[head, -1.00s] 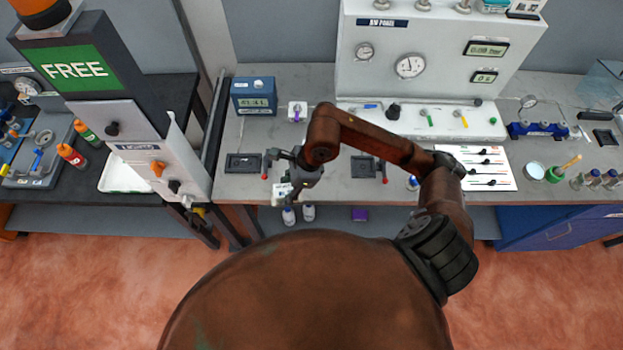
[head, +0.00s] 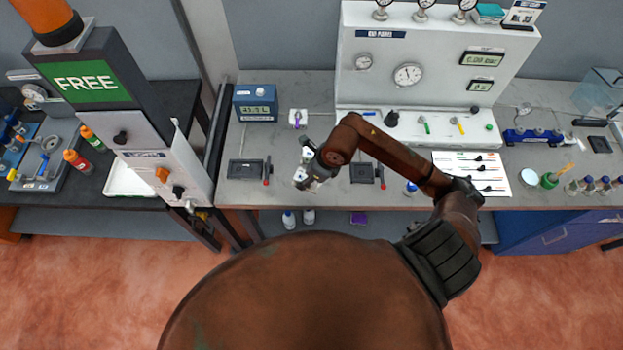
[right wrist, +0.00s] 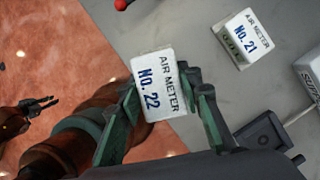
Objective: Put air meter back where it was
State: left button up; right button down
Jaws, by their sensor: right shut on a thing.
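The air meter (right wrist: 160,82), a white block labelled "AIR METER NO. 22", is between the fingers of my right gripper (right wrist: 170,105), which is shut on it. In the head view my right gripper (head: 308,178) is over the front part of the bench, between two dark plates; the held block is small there. A second white block, "AIR METER NO. 21" (right wrist: 241,39), sits on the grey bench top beyond the held one. My left gripper (right wrist: 38,106) shows at the left of the right wrist view, over the floor, empty with its fingers apart. It is not in the head view.
Dark plates (head: 245,169) and (head: 364,172) with red-tipped levers flank the right gripper. A blue display box (head: 255,103) and small white device (head: 298,119) stand behind. The white gauge panel (head: 430,65) fills the back. A card with black tools (head: 460,161) lies right.

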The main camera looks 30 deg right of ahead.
jog(key=d+f, duration=0.1)
jog(key=w+d+f, duration=0.1)
jog(key=f, duration=0.1)
jog(key=shift+w+d+f, duration=0.15)
jog(key=shift+d+f, duration=0.05)
jog(key=shift+d, duration=0.05)
jog(key=f, duration=0.1)
jog(key=f+p, duration=0.1)
jog(key=f, duration=0.1)
jog(key=shift+w+d+p, duration=0.1)
jog(key=shift+d+p, duration=0.15)
jog(key=shift+p, duration=0.05)
jog(key=shift+f, duration=0.35)
jog(key=c, duration=1.4)
grip_release()
jog(key=shift+f, duration=0.1)
jog(key=b+v, duration=0.1)
jog(key=v, duration=1.1)
